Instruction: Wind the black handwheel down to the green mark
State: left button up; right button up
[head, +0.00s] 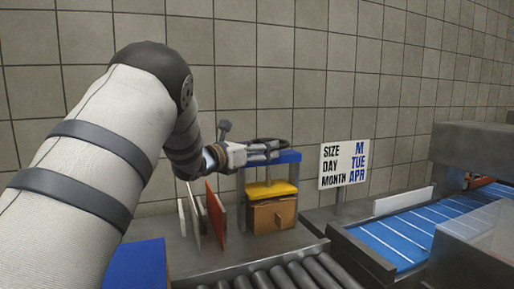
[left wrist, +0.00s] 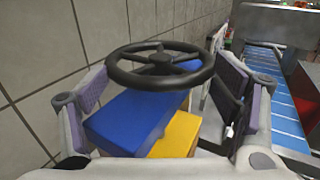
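The black handwheel (left wrist: 161,60) lies roughly flat above the blue top plate (left wrist: 125,118) of a small press in the left wrist view. In the head view the handwheel (head: 268,141) is small and partly covered by my left gripper (head: 256,152). That gripper also shows in the left wrist view (left wrist: 160,65), its fingers spread wide on both sides of the wheel. It is open, and I see gaps between the fingers and the rim. A yellow plate (head: 270,189) sits below the blue top. I cannot see a green mark. My right gripper is out of view.
A brown wooden box (head: 272,214) stands under the yellow plate. Thin red and white boards (head: 216,213) stand left of the press. A sign (head: 345,164), a blue conveyor (head: 395,240) and metal rollers (head: 290,277) lie to the right and in front. A tiled wall is behind.

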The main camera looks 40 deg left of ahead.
pick_arm(q)
jog(key=m+h, duration=0.1)
jog(key=a+h, duration=0.1)
jog(key=shift+w+m+h, duration=0.1)
jog(key=shift+m+h, duration=0.2)
jog(key=shift+m, duration=0.1)
jog(key=shift+w+a+f+m+g+h+b, duration=0.15)
jog(key=shift+m+h, duration=0.15)
jog(key=shift+h, duration=0.25)
jog(key=shift+s+a+f+m+g+h+b, duration=0.15)
jog(key=shift+m+h, duration=0.15)
jog(key=shift+h, duration=0.25)
jog(key=h, duration=0.1)
jog(key=m+h+b, duration=0.1)
jog(key=m+g+h+b, duration=0.1)
jog(key=shift+w+a+f, duration=0.1)
jog(key=shift+w+a, duration=0.2)
jog(key=shift+a, duration=0.1)
jog(key=shift+a+m+g+h, duration=0.1)
jog(key=shift+m+g+h, duration=0.2)
jog(key=shift+m+h, duration=0.15)
jog(key=shift+r+h+b, duration=0.35)
jog(key=shift+r, duration=0.05)
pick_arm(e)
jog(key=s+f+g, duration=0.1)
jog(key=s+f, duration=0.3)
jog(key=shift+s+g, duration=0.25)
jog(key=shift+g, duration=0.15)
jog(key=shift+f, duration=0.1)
